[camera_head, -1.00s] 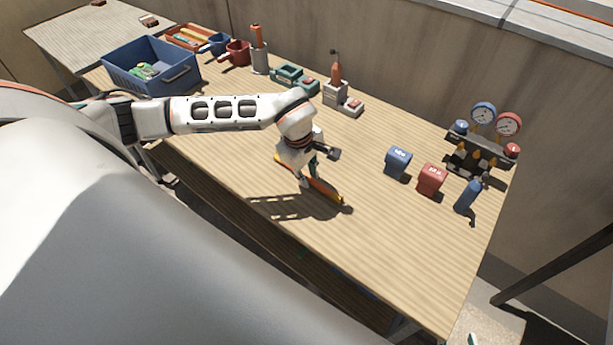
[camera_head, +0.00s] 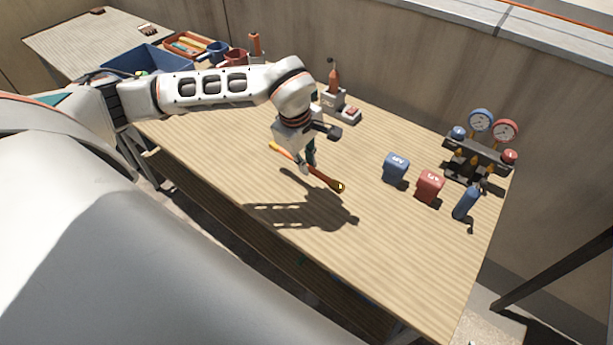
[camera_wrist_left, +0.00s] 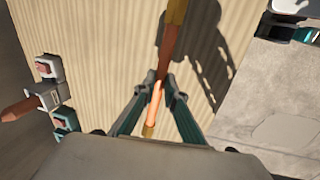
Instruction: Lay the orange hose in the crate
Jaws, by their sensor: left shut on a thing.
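The orange hose (camera_head: 325,179) is a short, straight, stick-like piece with a yellowish end. My left gripper (camera_head: 308,165) is shut on it near its middle and holds it above the bench; its shadow lies apart on the wood. In the left wrist view the hose (camera_wrist_left: 171,42) runs between the two green-grey fingers (camera_wrist_left: 161,85). The blue crate (camera_head: 150,55) stands at the back left of the bench, its front partly hidden by my left arm. My right gripper does not show.
On the wooden bench (camera_head: 250,180) stand a blue block (camera_head: 396,168), a red block (camera_head: 430,186), a blue bottle-like thing (camera_head: 466,203) and a gauge manifold (camera_head: 480,155). An orange tray (camera_head: 187,43) and mugs sit by the crate. The bench front is clear.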

